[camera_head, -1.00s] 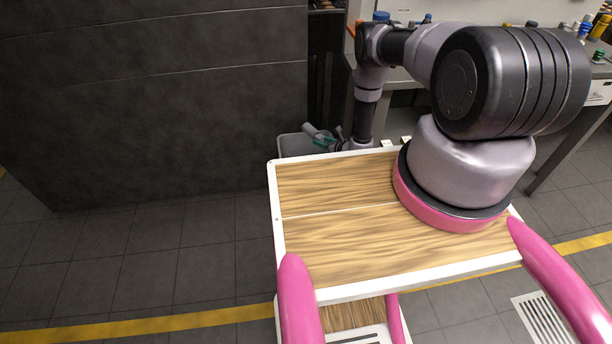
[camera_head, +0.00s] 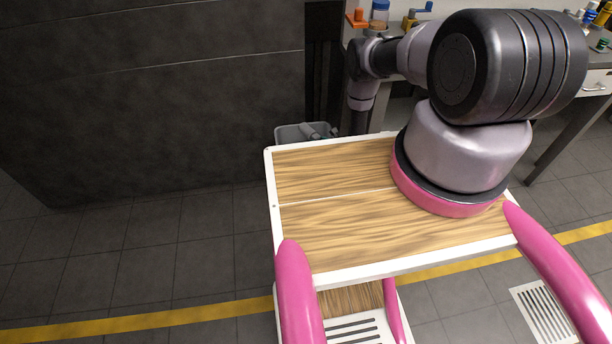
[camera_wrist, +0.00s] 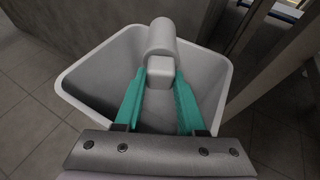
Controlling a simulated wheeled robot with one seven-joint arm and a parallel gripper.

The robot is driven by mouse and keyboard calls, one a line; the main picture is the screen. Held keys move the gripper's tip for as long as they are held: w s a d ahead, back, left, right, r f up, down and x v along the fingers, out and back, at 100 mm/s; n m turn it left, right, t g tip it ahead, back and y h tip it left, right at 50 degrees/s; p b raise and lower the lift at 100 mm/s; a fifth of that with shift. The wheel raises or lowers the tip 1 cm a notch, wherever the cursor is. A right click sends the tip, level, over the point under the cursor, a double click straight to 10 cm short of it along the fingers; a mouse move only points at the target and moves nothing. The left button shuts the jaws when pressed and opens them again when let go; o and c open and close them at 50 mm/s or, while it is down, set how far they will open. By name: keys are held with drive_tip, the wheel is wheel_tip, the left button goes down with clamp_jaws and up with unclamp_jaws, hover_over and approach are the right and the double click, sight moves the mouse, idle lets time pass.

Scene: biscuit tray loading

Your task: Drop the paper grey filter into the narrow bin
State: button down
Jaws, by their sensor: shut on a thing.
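My gripper (camera_wrist: 160,98) has two green fingers and is shut on a pale grey filter (camera_wrist: 161,38) with a rounded top and a block-shaped lower part. In the wrist view the filter is over the opening of the narrow grey bin (camera_wrist: 95,62). I cannot tell how far it reaches below the rim. In the head view the bin (camera_head: 287,136) stands behind my wooden-topped base, partly hidden by it. There my gripper (camera_head: 328,133) shows only in part at the bin's opening, and the filter cannot be made out clearly.
A dark wall panel (camera_head: 150,110) stands to the left of the bin. A workbench (camera_head: 595,62) with bottles and tools is at the back right. Open tiled floor (camera_head: 140,250) with a yellow line lies at the left and front.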

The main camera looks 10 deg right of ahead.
drive_tip(key=shift+c, duration=2.1)
unclamp_jaws()
drive_tip(key=v, duration=1.1)
drive_tip(key=shift+f, duration=0.1)
